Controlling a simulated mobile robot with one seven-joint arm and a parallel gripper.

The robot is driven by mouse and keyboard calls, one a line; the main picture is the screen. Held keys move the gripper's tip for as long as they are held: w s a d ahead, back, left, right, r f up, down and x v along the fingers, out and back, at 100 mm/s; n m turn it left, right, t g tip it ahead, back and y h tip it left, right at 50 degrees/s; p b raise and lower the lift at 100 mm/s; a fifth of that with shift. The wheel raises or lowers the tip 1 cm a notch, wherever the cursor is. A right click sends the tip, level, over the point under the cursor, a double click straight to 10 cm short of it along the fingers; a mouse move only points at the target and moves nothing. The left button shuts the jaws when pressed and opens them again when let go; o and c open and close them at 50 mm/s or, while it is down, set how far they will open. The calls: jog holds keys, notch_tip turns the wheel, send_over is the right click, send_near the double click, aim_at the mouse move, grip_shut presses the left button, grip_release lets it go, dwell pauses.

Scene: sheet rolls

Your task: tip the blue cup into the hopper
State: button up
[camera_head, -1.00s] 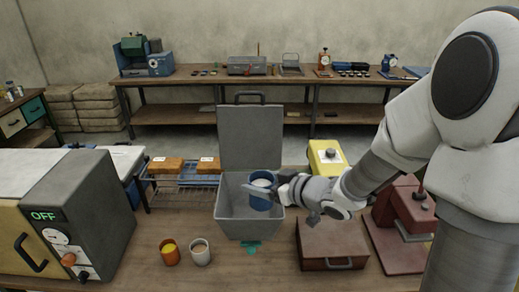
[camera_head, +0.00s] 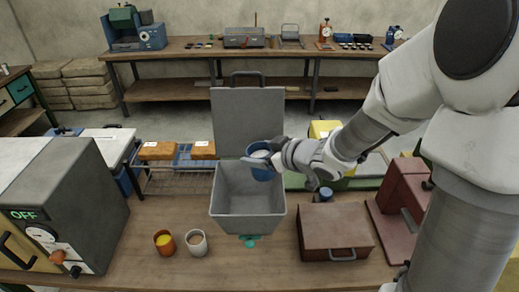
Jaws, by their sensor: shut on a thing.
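The blue cup (camera_head: 262,172) is held by my gripper (camera_head: 266,158) above the back right part of the hopper. The cup looks close to upright, with pale white contents showing at its top. My gripper is shut on the cup, reaching in from the right; its fingertips are small and partly hidden. The grey hopper (camera_head: 232,226) stands on the wooden table with its lid (camera_head: 248,115) raised at the back. Its inside looks empty where I can see it.
An orange cup (camera_head: 164,249) with yellow contents and a white cup (camera_head: 197,249) stand left of the hopper. A brown case (camera_head: 335,230) and a red machine (camera_head: 400,195) are to the right. A grey oven-like box (camera_head: 75,200) marked OFF stands at the left.

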jog(key=n+h, duration=0.1)
jog(key=f+h, duration=0.1)
jog(key=h, duration=0.1)
jog(key=shift+a+f+n+g+b, duration=0.2)
jog(key=shift+n+g+b, duration=0.1)
jog(key=shift+n+g, duration=0.1)
jog(key=shift+f+h, duration=0.2)
jog(key=shift+h, duration=0.4)
jog(key=shift+n+p, duration=0.3)
